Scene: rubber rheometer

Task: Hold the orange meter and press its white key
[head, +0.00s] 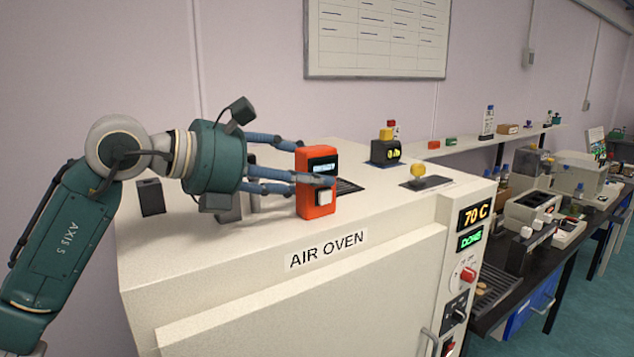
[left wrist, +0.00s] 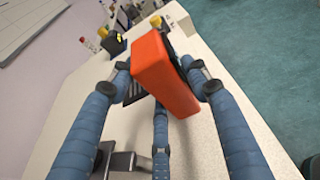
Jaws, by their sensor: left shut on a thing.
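The orange meter (head: 304,191) stands upright at the top of the air oven in the head view, with a small lit display (head: 322,166) above a white key (head: 323,197). My left gripper (head: 308,174) is shut on the meter, with blue fingers around its sides. One fingertip lies across the front between display and key; whether it touches the key I cannot tell. In the left wrist view the orange meter (left wrist: 162,72) sits tilted between the fingers of my left gripper (left wrist: 163,88); its key is hidden there. My right gripper is not in view.
The white air oven (head: 400,215) has a panel reading 70 C and DONE. A black bench with instruments stands at right.

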